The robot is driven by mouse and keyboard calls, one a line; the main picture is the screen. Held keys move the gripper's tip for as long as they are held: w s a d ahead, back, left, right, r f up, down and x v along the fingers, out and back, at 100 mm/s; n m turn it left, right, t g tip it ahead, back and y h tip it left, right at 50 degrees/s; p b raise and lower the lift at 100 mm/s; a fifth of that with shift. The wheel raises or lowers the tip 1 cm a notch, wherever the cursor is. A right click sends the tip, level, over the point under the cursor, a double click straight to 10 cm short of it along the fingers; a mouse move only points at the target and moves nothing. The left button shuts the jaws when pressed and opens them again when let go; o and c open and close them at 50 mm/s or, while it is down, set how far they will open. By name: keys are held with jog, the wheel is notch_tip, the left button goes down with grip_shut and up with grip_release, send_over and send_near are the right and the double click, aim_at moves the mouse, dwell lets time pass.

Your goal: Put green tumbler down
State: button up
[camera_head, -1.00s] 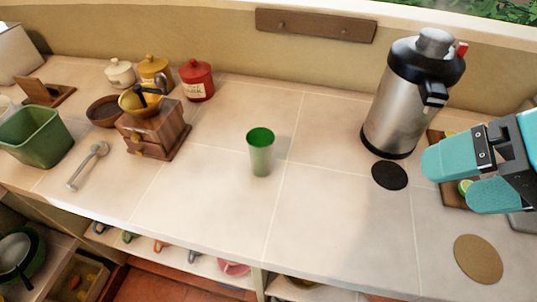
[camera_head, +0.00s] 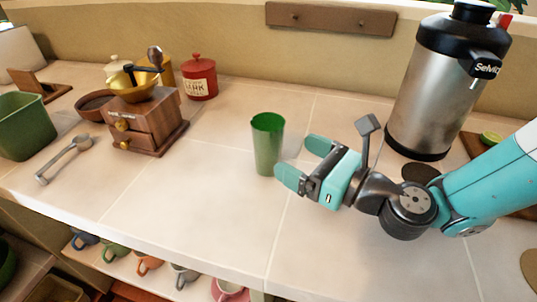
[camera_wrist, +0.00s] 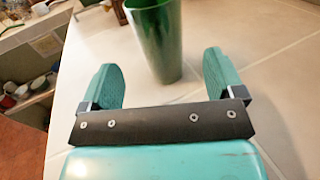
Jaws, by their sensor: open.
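The green tumbler (camera_head: 268,145) stands upright on the tiled counter in the head view, near the middle. It also shows in the wrist view (camera_wrist: 158,38), just beyond and between my fingers, with its top cut off by the frame edge. My gripper (camera_head: 301,162) is open and empty, close to the right side of the tumbler in the head view. In the wrist view my gripper's two teal fingertips (camera_wrist: 162,70) are spread apart, with the tumbler in front of the gap. I cannot tell whether a fingertip touches it.
A wooden grinder (camera_head: 145,121) and a red canister (camera_head: 198,77) stand left of the tumbler. A large steel dispenser (camera_head: 431,95) stands behind my arm at the right. The counter (camera_head: 190,205) in front of the tumbler is clear; its front edge drops to a shelf with cups.

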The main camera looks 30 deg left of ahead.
aim_at(280, 154)
notch_tip(280, 154, down, 2)
jog(key=shift+f, duration=0.1)
jog(key=shift+a+r+p, duration=0.25)
jog(key=shift+a+p, duration=0.3)
jog(key=shift+a, duration=0.25)
jog(key=a, duration=0.2)
jog(key=a+p, duration=0.1)
jog(key=a, duration=0.3)
jog(key=shift+w+p, duration=0.35)
jog(key=shift+c, duration=0.5)
jog(key=c, duration=1.1)
